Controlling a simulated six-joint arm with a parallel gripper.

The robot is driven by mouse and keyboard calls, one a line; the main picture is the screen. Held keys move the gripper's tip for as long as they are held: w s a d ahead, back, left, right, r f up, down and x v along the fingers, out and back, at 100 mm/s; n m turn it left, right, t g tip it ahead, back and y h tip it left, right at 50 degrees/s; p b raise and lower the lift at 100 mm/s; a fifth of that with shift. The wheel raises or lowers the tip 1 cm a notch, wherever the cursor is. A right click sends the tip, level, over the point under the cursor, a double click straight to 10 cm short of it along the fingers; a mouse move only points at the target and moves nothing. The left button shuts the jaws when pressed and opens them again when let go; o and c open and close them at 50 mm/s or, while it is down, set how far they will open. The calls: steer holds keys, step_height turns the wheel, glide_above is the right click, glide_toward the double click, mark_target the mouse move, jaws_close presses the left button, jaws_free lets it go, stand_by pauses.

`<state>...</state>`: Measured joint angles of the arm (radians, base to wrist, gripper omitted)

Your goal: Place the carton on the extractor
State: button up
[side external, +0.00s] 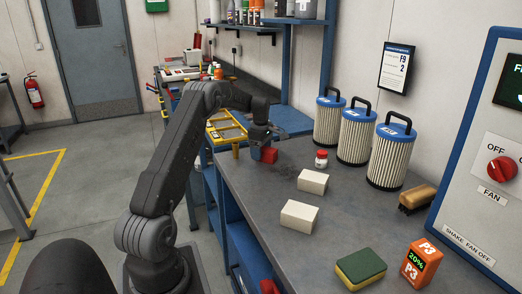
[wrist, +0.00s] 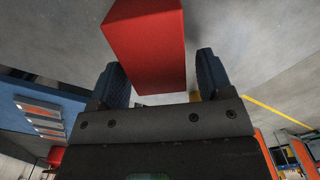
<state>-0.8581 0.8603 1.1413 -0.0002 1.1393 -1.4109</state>
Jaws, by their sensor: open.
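My gripper (side external: 262,145) is open at the far end of the bench, close to a red block (side external: 269,155). In the wrist view the red block (wrist: 145,35) reaches between the two blue fingers of my gripper (wrist: 161,68), with a gap on the right side. Whether the left finger touches it is unclear. No item is labelled carton; an orange P3 box (side external: 421,262) stands at the bench's near right, and two plain white boxes (side external: 312,181) (side external: 299,216) lie mid-bench. The blue-framed fan cabinet (side external: 490,150), perhaps the extractor, stands at the right.
Three blue-topped filter cartridges (side external: 357,136) stand along the wall. A yellow tray (side external: 226,128) lies beyond my gripper.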

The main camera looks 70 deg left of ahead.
step_height(320, 180, up, 14)
steer(key=w+d+r+m+t, duration=0.1)
steer(key=d+r+m, duration=0.2)
steer(key=d, duration=0.4)
steer(key=w+d+r+m, duration=0.1)
steer(key=d+r+m, duration=0.25)
steer(key=d, duration=0.35)
steer(key=s+d+m+t, duration=0.1)
steer(key=s+d+m, duration=0.5)
steer(key=d, duration=0.6)
steer(key=s+d+r+m+t, duration=0.1)
steer(key=s+d+m+t, duration=0.1)
steer(key=s+d+m, duration=0.5)
steer(key=s+d, duration=0.1)
steer(key=d, duration=0.5)
steer(key=shift+r+y, duration=0.25)
steer(key=shift+y, duration=0.15)
steer(key=shift+o, duration=0.4)
steer(key=s+d+f+m+t, duration=0.1)
steer(key=s+d+f+m, duration=0.4)
steer(key=s, duration=0.3)
steer(key=shift+d+f+m+t+h, duration=0.2)
steer(key=shift+f+m+t+h, duration=0.15)
steer(key=shift+m, duration=0.4)
steer(key=shift+s+r, duration=0.1)
